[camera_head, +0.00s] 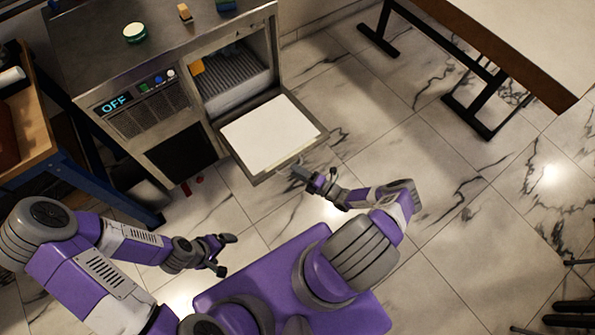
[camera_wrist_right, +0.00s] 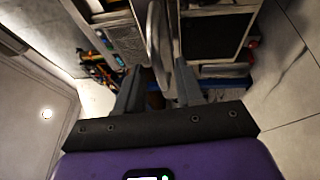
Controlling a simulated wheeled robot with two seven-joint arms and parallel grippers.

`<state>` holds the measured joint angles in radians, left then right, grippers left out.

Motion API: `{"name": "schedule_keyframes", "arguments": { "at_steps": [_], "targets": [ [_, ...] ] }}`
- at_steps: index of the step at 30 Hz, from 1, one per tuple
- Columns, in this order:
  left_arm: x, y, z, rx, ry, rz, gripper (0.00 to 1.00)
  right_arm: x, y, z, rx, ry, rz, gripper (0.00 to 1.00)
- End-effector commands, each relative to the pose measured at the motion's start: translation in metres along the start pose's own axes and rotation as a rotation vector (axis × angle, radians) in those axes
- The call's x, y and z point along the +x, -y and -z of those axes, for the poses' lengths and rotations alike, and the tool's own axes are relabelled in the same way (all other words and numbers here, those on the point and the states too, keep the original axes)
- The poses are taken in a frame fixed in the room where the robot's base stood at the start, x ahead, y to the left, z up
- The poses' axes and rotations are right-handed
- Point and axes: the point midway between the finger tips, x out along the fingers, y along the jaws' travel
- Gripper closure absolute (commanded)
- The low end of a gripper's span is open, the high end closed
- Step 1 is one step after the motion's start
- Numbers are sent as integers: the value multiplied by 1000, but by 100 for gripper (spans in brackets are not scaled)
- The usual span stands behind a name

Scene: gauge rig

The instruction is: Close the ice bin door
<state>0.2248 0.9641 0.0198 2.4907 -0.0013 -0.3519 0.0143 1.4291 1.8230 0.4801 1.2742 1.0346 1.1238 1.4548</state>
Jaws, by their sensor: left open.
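The ice bin door (camera_head: 268,135) hangs folded down and open at the front of the ice machine (camera_head: 190,75), its white inner panel facing up. The open bin (camera_head: 235,85) shows behind it, with an orange item inside. My right gripper (camera_head: 316,178) is close to the door's front edge. In the right wrist view its fingers (camera_wrist_right: 158,90) are apart, with a curved grey metal part, probably the door's handle, between or just beyond them. I cannot tell whether they touch it. My left gripper (camera_head: 226,255) is open and empty, away from the door.
A round green-rimmed container (camera_head: 135,32) and small blocks (camera_head: 185,12) sit on the machine's top. A wooden bench with blue legs (camera_head: 75,170) stands at the left. A table (camera_head: 530,40) stands at the upper right. The marble floor (camera_head: 440,170) right of the door is clear.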

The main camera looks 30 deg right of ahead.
Motion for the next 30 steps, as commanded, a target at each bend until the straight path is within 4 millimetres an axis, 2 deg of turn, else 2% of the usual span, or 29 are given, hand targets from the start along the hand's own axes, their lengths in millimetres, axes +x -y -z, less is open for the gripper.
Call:
{"name": "schedule_keyframes", "arguments": {
  "at_steps": [8,16,30],
  "targets": [
    [0,0,0,0,0,0,7,3,0,0,-1,0,0,63],
    [0,0,0,0,0,0,7,2,0,0,-1,0,0,100],
    [0,0,0,0,0,0,7,2,0,0,-2,0,1,100]
  ]
}}
